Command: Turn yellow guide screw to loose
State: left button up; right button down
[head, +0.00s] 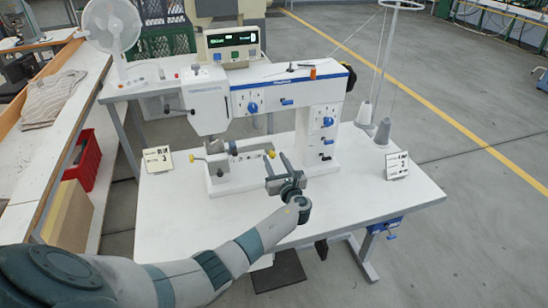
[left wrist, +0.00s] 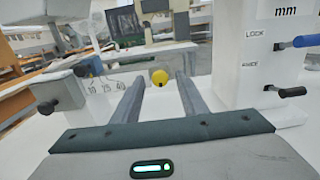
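The yellow guide screw (head: 271,154) has a small round knob at the right end of the guide on the white press. In the left wrist view the yellow knob (left wrist: 160,77) sits centred between my finger tips, seemingly just ahead of them. My left gripper (head: 277,157) is open and empty, with its fingers on either side of the knob's line. I cannot tell whether the fingers touch it. No mark shows how tight the screw is. My right gripper is not in view.
The press column (head: 322,135) stands right of the gripper. A blue-handled lever (left wrist: 305,41) and a black lever (left wrist: 290,91) stick out by labels in the wrist view. Number cards (head: 157,159) and (head: 397,165) stand on the white table (head: 370,195). The table's front right is clear.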

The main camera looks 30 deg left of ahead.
pick_arm(q)
jog(key=shift+w+a, duration=0.45)
jog(key=shift+a, duration=0.15)
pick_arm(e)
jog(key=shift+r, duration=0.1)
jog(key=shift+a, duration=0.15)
pick_arm(q)
grip_shut()
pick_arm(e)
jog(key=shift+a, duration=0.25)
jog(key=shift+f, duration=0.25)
